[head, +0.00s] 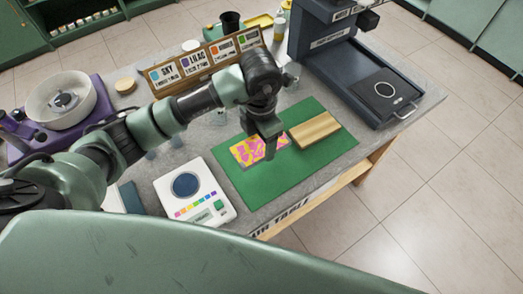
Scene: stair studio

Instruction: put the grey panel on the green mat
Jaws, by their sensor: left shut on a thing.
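The green mat (295,168) lies on the grey table. My left gripper (270,157) is over the middle of the mat, pointing down, and is shut on a thin pink and yellow patterned panel (245,153). The finger hides part of this panel. I cannot tell whether the panel touches the mat or is just above it. I see no plainly grey panel on the mat. A blue-grey flat piece (131,197) shows partly at the left of the scale. My right gripper is not in view.
A wooden block (315,130) lies on the mat to the right of the gripper. A white scale (195,192) stands left of the mat. A sign rack (205,62) is behind, a dark press (350,75) is back right, and a purple wheel machine (62,110) is at the left.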

